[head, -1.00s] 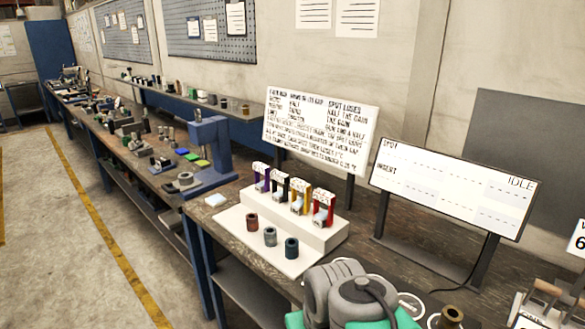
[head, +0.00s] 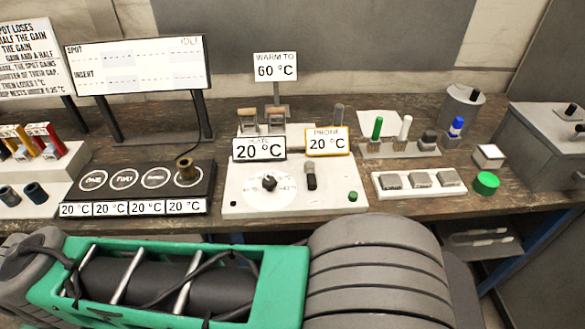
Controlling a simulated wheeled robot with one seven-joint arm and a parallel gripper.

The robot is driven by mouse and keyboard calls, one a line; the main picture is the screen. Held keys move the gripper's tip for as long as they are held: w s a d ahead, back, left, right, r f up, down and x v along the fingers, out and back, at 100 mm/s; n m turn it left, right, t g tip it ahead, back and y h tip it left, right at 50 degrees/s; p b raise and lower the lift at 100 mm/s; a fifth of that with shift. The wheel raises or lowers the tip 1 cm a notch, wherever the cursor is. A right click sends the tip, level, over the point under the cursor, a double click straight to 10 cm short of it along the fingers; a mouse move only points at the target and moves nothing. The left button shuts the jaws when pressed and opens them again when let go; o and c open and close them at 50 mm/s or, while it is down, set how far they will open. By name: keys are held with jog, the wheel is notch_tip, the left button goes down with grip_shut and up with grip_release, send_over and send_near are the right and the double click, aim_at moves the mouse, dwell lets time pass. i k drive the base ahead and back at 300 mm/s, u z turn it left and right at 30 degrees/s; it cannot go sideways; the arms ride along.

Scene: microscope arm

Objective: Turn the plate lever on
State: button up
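In the head view a white control box (head: 235,197) stands on the bench in front of me. A dark lever (head: 311,177) sits on its top, right of a round dial with a black knob (head: 269,183). I cannot tell whether the lever is on or off. A plate display (head: 259,149), its label hard to read, shows 20 °C. A probe display (head: 327,142) with a yellow frame also shows 20 °C. A sign (head: 275,67) above reads "WARM TO 60 °C". My green and grey arm crosses the front of the picture; my gripper is out of view.
Left of the box is a black four-spot plate (head: 130,204) with 20 °C readouts and a brass piece (head: 186,169). An "IDLE" screen (head: 137,65) stands behind it. Right are colored handles (head: 377,128), a white tray (head: 420,191), a green button (head: 486,182) and a grey box (head: 545,140).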

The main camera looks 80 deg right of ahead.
aim_at(309, 169)
jog(key=u, duration=1)
jog(key=i, duration=0.65)
jog(key=z, duration=4.4)
jog(key=i, duration=0.45)
jog(key=u, duration=1.3)
jog(key=k, duration=0.35)
